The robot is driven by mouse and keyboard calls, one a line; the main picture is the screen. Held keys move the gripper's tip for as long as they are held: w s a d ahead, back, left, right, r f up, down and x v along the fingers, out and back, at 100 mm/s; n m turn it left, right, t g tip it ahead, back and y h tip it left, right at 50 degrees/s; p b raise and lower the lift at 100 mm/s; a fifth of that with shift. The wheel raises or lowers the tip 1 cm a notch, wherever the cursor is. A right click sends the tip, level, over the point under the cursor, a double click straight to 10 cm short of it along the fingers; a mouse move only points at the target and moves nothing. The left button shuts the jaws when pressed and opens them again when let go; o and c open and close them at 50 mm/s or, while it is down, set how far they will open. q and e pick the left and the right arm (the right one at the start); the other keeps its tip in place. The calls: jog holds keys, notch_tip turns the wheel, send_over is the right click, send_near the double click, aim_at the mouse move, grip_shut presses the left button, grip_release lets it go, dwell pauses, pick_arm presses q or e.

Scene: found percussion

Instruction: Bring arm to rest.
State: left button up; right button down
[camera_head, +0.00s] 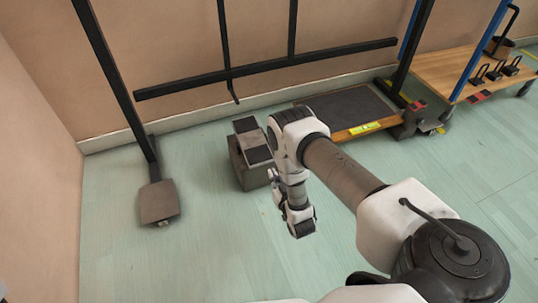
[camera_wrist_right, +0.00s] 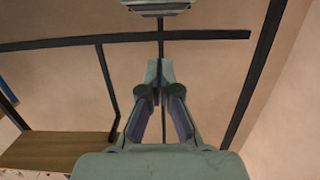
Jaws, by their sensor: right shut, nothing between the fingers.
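My right arm (camera_head: 345,172) enters the head view from the lower right. It reaches up to the middle, where its bent wrist section (camera_head: 293,190) hangs down over the floor. In the right wrist view, my right gripper (camera_wrist_right: 158,74) points at the wall and rack. Its two fingers meet at the tips with nothing between them. I cannot make out the fingertips clearly in the head view. My left gripper is in neither view.
A black rack (camera_head: 270,65) stands against the wall, with a foot (camera_head: 158,202) at left. A grey block (camera_head: 248,170) stands close behind the wrist in the picture. A low dark-topped platform (camera_head: 345,108) and a wooden cart (camera_head: 450,72) are at right.

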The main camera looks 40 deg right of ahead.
jog(key=shift+s, duration=0.15)
jog(key=shift+r, duration=0.1)
dwell(0.3)
jog(key=w+a+r+g+y, duration=0.1)
jog(key=w+a+r, duration=0.2)
jog(key=a+r, duration=0.3)
jog(key=s+a+f+n+g+y, duration=0.15)
jog(key=s+g, duration=0.35)
jog(key=s, duration=0.5)
jog(key=s+a+f+g+p, duration=0.15)
jog(key=s+g, duration=0.35)
jog(key=s, duration=0.6)
jog(key=s+a+f+n+g+y, duration=0.1)
jog(key=s+a+g, duration=0.3)
jog(key=s, duration=0.6)
notch_tip(320, 180, up, 38)
jog(key=d+g+p, duration=0.1)
jog(key=p, duration=3.6)
jog(key=shift+w+d+r, duration=0.15)
jog(key=shift+d, duration=0.1)
